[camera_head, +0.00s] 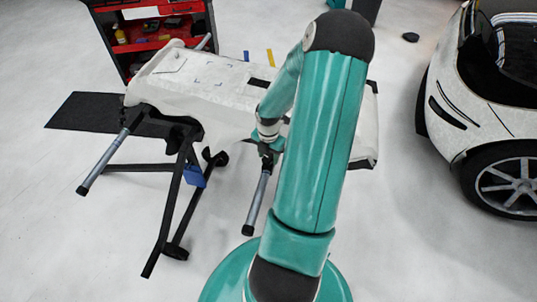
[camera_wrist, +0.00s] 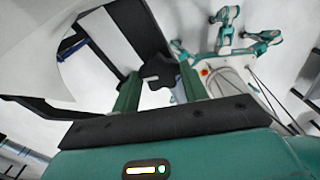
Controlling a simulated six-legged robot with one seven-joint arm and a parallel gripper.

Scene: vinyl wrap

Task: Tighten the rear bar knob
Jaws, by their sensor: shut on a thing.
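A black work stand (camera_head: 172,205) holds a white panel (camera_head: 205,90) in the head view. Two grey bars with black ends stick out from it, one at the left (camera_head: 103,160) and one near the middle (camera_head: 257,204). My gripper (camera_head: 266,150) is at the upper end of the middle bar, below the panel's near edge; my arm hides part of this area. In the wrist view, the two green fingers of my gripper (camera_wrist: 160,76) are closed around a black knob (camera_wrist: 158,68). The knob's turn and tightness cannot be told.
A white car (camera_head: 470,120) stands at the right. A red tool cart (camera_head: 155,35) stands behind the panel, and a dark mat (camera_head: 82,112) lies at the left. The pale floor (camera_head: 400,235) between stand and car is clear.

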